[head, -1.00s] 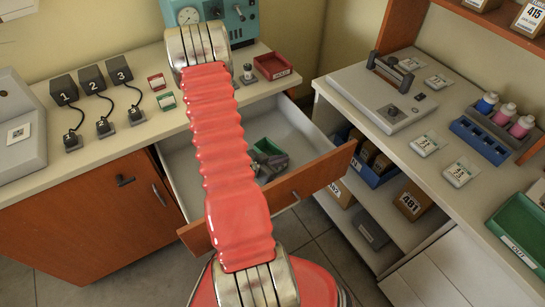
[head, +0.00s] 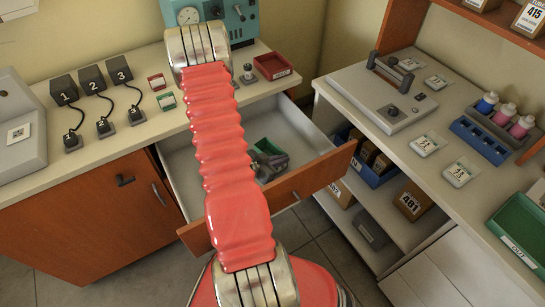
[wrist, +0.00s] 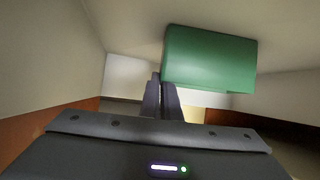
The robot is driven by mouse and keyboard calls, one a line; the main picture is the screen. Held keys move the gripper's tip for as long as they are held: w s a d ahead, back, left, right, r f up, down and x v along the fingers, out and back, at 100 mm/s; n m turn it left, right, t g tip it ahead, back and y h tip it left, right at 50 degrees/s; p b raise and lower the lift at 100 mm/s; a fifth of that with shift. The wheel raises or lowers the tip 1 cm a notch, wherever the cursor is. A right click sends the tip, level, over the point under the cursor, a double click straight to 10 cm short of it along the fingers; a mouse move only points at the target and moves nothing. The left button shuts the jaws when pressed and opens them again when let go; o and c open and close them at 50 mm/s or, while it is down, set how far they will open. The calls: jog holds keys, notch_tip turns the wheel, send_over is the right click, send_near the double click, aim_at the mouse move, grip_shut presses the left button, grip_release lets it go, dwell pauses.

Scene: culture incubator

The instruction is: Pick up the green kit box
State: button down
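The green kit box (head: 266,147) lies inside the open drawer, partly hidden by my gripper. In the wrist view the box (wrist: 210,60) is a plain green block to the upper right of the fingertips. Its lower left corner meets or overlaps the fingertips, and I cannot tell if they touch. My gripper (head: 272,166) is down in the drawer beside the box. In the wrist view its two dark fingers (wrist: 161,90) are close together, with no object visible between them.
The drawer (head: 305,122) is pulled out, its orange front (head: 325,172) towards me and its walls close around my gripper. A red tray (head: 275,68) stands on the counter behind. A shelf unit with boxes and a green tray (head: 522,232) stand at the right.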

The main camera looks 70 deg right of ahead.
jog(key=shift+r, duration=0.15)
notch_tip(320, 180, up, 10)
dwell(1.0)
